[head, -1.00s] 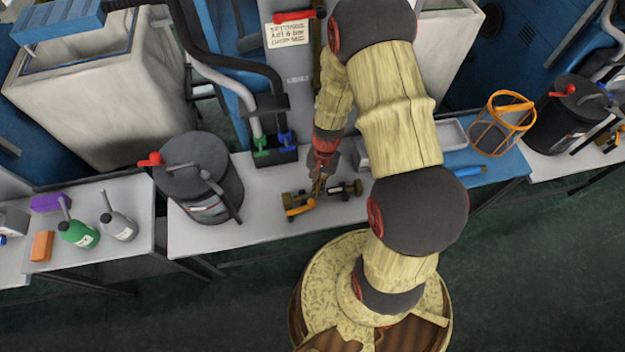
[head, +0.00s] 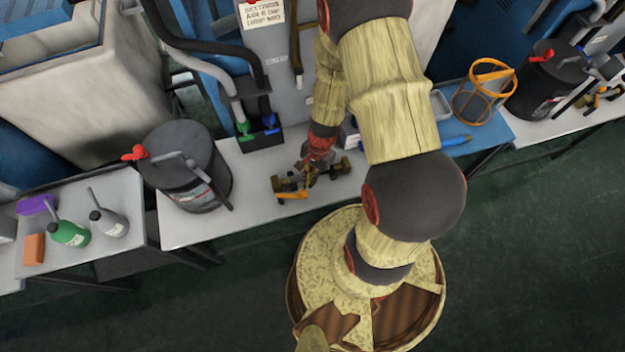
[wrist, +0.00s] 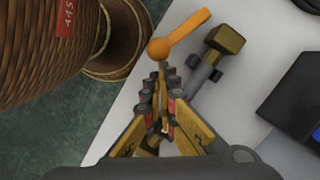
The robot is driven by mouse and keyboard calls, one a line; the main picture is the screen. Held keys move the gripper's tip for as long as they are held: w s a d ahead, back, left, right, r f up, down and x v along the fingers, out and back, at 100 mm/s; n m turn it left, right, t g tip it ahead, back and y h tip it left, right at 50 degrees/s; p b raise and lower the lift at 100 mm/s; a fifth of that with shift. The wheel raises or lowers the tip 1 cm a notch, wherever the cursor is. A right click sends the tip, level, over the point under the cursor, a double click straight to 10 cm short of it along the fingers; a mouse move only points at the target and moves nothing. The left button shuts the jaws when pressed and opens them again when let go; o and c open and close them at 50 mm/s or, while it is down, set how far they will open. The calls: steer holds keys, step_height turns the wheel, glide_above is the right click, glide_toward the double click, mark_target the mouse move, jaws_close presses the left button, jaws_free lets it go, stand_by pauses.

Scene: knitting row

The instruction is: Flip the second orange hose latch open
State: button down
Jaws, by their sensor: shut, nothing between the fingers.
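The hose fitting (head: 344,167) with brass ends lies on the white bench, and its brass end and dark shaft show in the wrist view (wrist: 225,40). An orange latch lever (head: 292,195) sits at its front side. In the wrist view the orange lever (wrist: 185,34) runs from a round knob up to the right. My gripper (wrist: 160,82) is shut and empty, its tips just short of the knob; I cannot tell whether they touch. In the head view my gripper (head: 309,178) is over the fitting and hides its middle.
A dark drum (head: 185,170) with a red handle stands left on the bench (head: 245,215). A black holder (head: 262,138) with green and blue fittings is behind. An orange-rimmed basket (head: 482,95) and another drum (head: 545,85) stand right. Small orange parts (head: 600,97) lie far right.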

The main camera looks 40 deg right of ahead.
steer(key=shift+w+a, duration=0.3)
steer(key=shift+a, duration=0.05)
steer(key=shift+r, duration=0.1)
steer(key=p+v, duration=0.9)
steer(key=shift+d+r, duration=0.15)
steer(key=shift+r, duration=0.2)
stand_by(0.6)
